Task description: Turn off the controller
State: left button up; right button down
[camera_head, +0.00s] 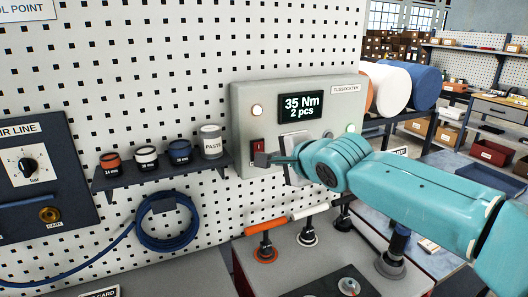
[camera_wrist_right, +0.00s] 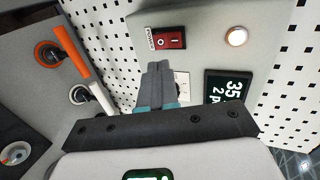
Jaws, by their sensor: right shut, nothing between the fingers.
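The controller (camera_head: 240,98) is a grey box on the pegboard, with a lit display (camera_head: 301,107) reading "35 Nm 2 pcs" and a lit round lamp (camera_head: 257,110). Its red rocker switch (camera_head: 257,146) sits below the lamp and is partly hidden by my gripper. In the right wrist view the red switch (camera_wrist_right: 170,38) shows clearly, marked O and I, with a label beside it. My right gripper (camera_head: 264,159) is shut and empty, its tips just below the switch in the head view. In the wrist view the fingertips (camera_wrist_right: 158,66) are close to the switch with a small gap. My left gripper is out of view.
A shelf with several small pots (camera_head: 146,158) is left of the controller. A coiled blue hose (camera_head: 167,222) hangs below. Tools with orange (camera_head: 265,246) and white handles stand on the trolley top under the controller. Coloured rolls (camera_head: 424,88) are at the right.

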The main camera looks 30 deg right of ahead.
jog(key=p+x, duration=0.2)
jog(key=x, duration=0.6)
jog(key=shift+w+p, duration=0.2)
jog(key=shift+p, duration=0.15)
jog(key=shift+f, duration=0.1)
jog(key=t+b, duration=0.1)
jog(key=b, duration=0.4)
jog(key=t+b, duration=0.1)
jog(key=b, duration=0.4)
jog(key=shift+w+f+b, duration=0.2)
jog(key=shift+f+b, duration=0.05)
jog(key=shift+b, duration=0.15)
jog(key=shift+f, duration=0.1)
